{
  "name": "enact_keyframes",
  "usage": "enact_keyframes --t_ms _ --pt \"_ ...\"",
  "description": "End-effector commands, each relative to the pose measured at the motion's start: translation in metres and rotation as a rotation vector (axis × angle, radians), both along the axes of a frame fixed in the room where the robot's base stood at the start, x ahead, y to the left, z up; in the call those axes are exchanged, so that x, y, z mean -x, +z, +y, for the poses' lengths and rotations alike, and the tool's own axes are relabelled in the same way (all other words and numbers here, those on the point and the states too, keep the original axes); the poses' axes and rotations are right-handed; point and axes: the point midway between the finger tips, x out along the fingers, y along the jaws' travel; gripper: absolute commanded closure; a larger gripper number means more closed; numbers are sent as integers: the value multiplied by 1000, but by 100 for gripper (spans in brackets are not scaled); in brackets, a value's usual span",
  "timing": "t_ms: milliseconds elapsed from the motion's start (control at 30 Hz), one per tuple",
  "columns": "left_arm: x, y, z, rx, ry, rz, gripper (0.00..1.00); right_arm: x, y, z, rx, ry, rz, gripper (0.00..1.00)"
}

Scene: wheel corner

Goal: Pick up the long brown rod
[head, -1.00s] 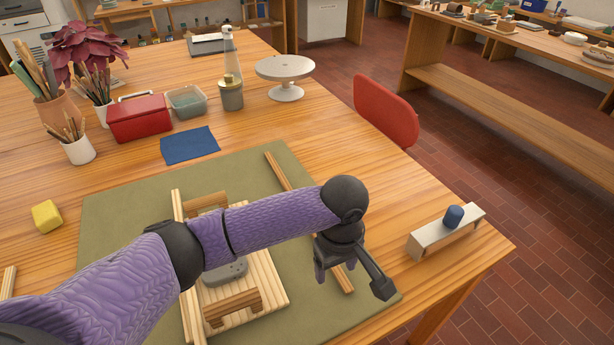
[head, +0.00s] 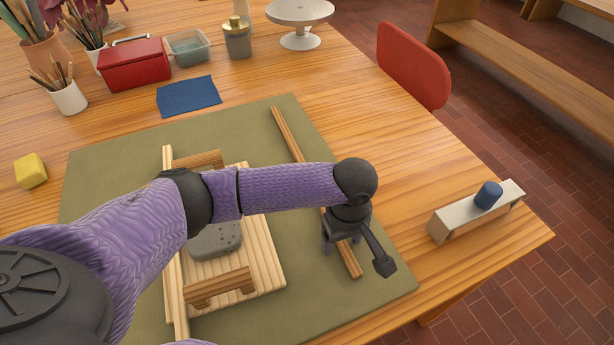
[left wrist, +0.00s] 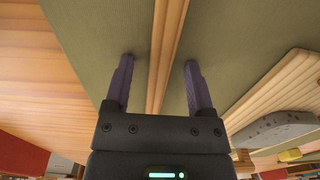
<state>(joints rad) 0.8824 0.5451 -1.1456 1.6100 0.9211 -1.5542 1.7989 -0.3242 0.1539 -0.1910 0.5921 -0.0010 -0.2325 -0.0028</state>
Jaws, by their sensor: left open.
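The long brown rod (head: 287,133) lies on the green mat (head: 110,170), to the right of the wooden board. My left arm crosses over its middle and hides part of it; its near end shows past the gripper. My left gripper (head: 341,246) is open and points down over the rod. In the left wrist view the rod (left wrist: 166,50) runs between the two spread fingers of the gripper (left wrist: 158,85), with a gap on each side. I cannot tell how high the fingertips are above the mat. My right gripper is not in view.
A pale board (head: 264,270) with brown end pieces and a grey block (head: 215,240) lies left of the rod. A pale stand (head: 460,222) with a blue piece (head: 488,195) is at the right table edge. A blue cloth (head: 188,97) and red box (head: 134,65) are farther back.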

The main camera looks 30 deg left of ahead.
Motion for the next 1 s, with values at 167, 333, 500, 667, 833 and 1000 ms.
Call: enact_keyframes --t_ms 167,333,500,667,833,1000 --pt "0 2 0 0 0 0 51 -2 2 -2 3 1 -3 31" --pt "0 2 0 0 0 0 87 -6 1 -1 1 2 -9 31" --pt "0 2 0 0 0 0 100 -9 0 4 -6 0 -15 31" --pt "0 2 0 0 0 0 100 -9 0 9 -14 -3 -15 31" --pt "0 17 0 1 0 -2 100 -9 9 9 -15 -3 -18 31" --pt "0 67 0 2 -1 -5 100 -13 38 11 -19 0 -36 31"
